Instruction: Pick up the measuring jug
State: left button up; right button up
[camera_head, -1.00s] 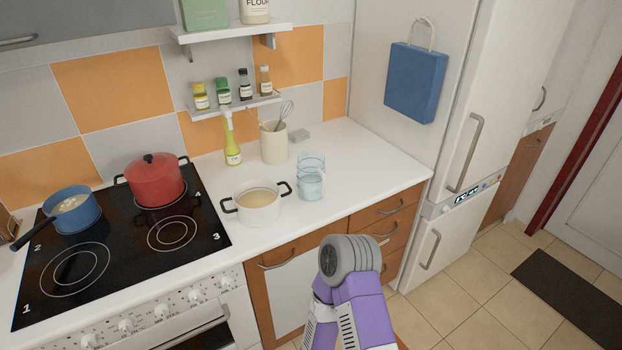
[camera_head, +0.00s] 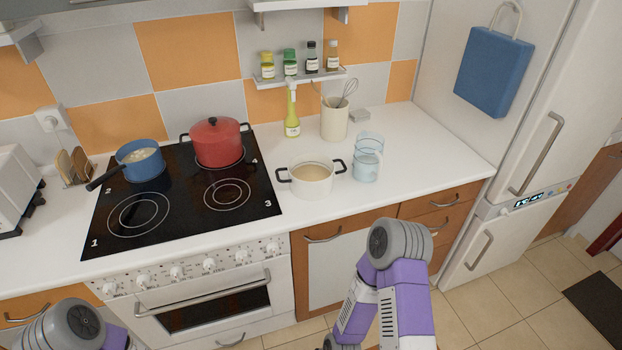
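The measuring jug (camera_head: 366,158) is clear glass or plastic with a bluish tint and stands upright on the white counter, right of a white pot. Only links of my arms show, one at the lower left and one at the lower middle, both below the counter's front edge and apart from the jug. Neither gripper's fingers are in the picture.
A white pot (camera_head: 312,179) with black handles stands close left of the jug. Behind are a utensil crock (camera_head: 334,120) and an oil bottle (camera_head: 292,115). The stove (camera_head: 165,215) holds a red pot (camera_head: 218,142) and a blue saucepan (camera_head: 141,163). The counter (camera_head: 430,165) right of the jug is clear.

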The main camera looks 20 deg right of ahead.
aim_at(367, 163)
jog(key=u, duration=0.2)
jog(key=k, duration=0.55)
jog(key=u, duration=0.6)
jog(key=k, duration=0.6)
jog(key=z, duration=1.05)
jog(key=i, duration=1.45)
jog(key=u, duration=0.1)
